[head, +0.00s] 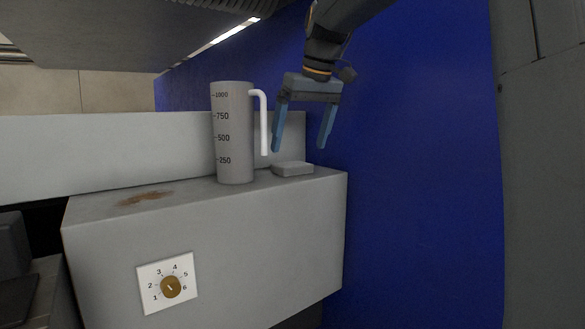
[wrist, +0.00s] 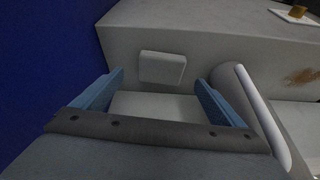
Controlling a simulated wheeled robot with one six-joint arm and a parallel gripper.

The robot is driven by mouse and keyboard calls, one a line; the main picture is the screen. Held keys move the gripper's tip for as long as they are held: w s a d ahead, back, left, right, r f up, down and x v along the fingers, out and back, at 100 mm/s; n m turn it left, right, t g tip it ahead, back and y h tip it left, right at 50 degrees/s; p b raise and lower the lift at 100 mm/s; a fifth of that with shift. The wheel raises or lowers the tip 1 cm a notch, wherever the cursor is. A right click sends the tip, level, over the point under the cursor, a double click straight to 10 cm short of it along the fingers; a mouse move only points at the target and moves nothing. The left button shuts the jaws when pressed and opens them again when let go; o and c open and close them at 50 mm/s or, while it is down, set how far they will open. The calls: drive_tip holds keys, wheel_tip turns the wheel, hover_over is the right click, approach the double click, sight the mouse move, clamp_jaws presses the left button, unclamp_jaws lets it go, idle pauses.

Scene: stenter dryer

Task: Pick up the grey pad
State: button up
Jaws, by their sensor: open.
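The grey pad (head: 293,168) is a small flat block lying on top of the grey box-shaped housing, near its right end. In the wrist view the pad (wrist: 162,67) shows ahead of the fingertips, between their lines. My gripper (head: 299,148) has two blue fingers spread wide and empty, pointing down above the pad and apart from it. The fingers also show in the wrist view (wrist: 160,78). Nothing hides the pad.
A grey measuring jug (head: 232,140) with a white handle (head: 264,125) stands just left of the pad, close to my left finger. A brown stain (head: 146,198) marks the housing (head: 250,245), which carries a dial (head: 171,287). A blue wall (head: 420,190) rises at the right.

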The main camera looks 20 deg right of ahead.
sight(293, 164)
drive_tip(key=p+x, duration=0.1)
drive_tip(key=x, duration=0.2)
drive_tip(key=p+x, duration=0.1)
drive_tip(key=x, duration=0.2)
drive_tip(key=shift+w+a, duration=0.15)
drive_tip(key=shift+a, duration=0.1)
drive_tip(key=c, duration=1.1)
drive_tip(key=shift+c, duration=0.2)
drive_tip(key=shift+r, duration=0.1)
wheel_tip(293, 164, up, 10)
drive_tip(key=b, duration=0.1)
drive_tip(key=shift+b, duration=0.4)
drive_tip(key=o, duration=0.4)
drive_tip(key=shift+c, duration=1.4)
drive_tip(key=shift+d, duration=0.1)
